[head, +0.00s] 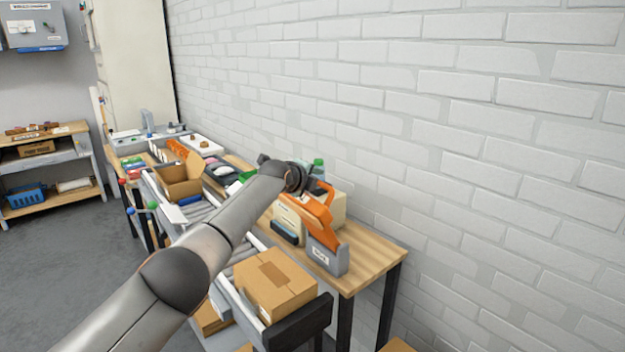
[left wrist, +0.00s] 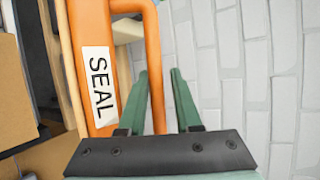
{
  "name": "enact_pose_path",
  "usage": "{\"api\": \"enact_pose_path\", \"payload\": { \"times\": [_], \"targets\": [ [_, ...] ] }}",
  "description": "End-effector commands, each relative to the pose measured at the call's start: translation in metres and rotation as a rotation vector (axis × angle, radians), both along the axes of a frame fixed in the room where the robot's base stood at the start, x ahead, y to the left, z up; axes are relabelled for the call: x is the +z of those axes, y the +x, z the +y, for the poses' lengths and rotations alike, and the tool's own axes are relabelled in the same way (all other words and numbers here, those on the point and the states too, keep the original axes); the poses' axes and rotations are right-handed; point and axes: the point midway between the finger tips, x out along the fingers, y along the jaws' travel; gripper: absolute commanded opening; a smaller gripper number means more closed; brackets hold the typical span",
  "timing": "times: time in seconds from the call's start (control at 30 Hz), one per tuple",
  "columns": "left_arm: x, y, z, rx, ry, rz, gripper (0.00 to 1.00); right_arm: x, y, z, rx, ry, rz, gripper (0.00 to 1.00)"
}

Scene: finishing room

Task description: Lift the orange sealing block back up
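The orange sealing block (head: 319,222) sits on the right-hand bench in the head view, tilted against a beige machine (head: 290,217). In the left wrist view the block (left wrist: 92,30) fills the left side, with a white "SEAL" label and an orange bar handle (left wrist: 156,65). My left gripper (left wrist: 160,98) has its green fingers spread apart. The handle runs down between them in the picture, with gaps on both sides, and I cannot tell how deep it sits. In the head view my left arm hides most of this gripper. My right gripper is not in view.
A grey labelled holder (head: 328,257) stands at the block's lower end. A closed cardboard box (head: 273,284) sits on the roller conveyor in front, and an open carton (head: 180,183) farther back. The white brick wall (head: 450,130) is close behind the bench.

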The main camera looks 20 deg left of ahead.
Motion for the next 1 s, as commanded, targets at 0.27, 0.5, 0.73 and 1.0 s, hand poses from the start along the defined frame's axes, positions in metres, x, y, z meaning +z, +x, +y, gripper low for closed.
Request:
{"api": "enact_pose_path", "payload": {
  "times": [0.27, 0.5, 0.73, 1.0],
  "targets": [
    [0.004, -0.005, 0.004, 0.000, 0.001, -0.001, 0.32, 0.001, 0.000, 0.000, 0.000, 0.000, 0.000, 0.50],
    [0.009, -0.018, 0.004, -0.001, 0.002, -0.001, 0.32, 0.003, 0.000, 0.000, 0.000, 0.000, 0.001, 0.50],
    [0.013, -0.035, 0.005, -0.001, 0.002, 0.000, 0.32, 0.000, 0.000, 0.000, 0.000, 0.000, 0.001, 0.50],
    [0.025, -0.061, 0.008, 0.000, 0.002, 0.000, 0.32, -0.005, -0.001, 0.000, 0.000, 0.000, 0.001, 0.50]
  ]
}}
